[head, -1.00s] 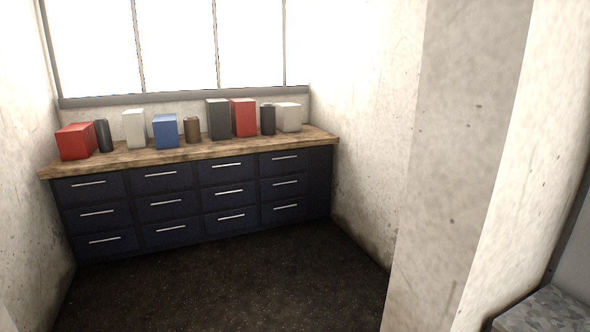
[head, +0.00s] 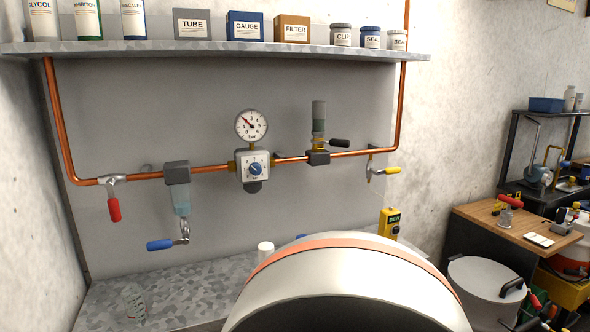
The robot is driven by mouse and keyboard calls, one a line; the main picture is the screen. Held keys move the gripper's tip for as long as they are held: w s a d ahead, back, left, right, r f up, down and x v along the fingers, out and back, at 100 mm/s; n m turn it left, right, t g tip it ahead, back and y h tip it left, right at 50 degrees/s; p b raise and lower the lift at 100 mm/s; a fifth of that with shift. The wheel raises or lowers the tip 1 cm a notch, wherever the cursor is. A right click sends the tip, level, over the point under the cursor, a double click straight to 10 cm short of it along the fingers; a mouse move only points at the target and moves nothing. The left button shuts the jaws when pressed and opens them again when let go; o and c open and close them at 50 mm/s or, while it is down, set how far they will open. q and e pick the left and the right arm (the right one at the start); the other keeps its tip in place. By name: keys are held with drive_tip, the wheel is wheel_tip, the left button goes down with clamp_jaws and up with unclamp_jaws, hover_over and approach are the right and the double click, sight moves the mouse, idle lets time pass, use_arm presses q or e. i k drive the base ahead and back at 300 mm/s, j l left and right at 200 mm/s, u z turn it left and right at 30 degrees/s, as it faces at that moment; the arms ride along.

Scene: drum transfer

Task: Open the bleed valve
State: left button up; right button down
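Copper pipework (head: 82,181) runs across a grey wall panel and carries several lever valves. A red lever (head: 114,209) hangs down at the left end. A blue lever (head: 160,245) sticks out leftward on a small tap below a clear bowl (head: 181,203). A black lever (head: 340,143) points right beside a grey-green vertical fitting (head: 318,118). A yellow lever (head: 387,171) points right on a small branch at the right. No label shows which one is the bleed valve. Neither gripper is in view.
A shelf (head: 215,50) with bottles and boxes hangs above the pipes. A speckled bench (head: 170,291) lies below, with a yellow device (head: 389,224) at its right. A large white curved shape with an orange band blocks the lower middle. A lidded white drum (head: 487,283) stands right.

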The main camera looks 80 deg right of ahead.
sight(392, 171)
drive_tip(key=z, duration=3.05)
drive_tip(key=i+z, duration=0.1)
drive_tip(key=z, duration=0.2)
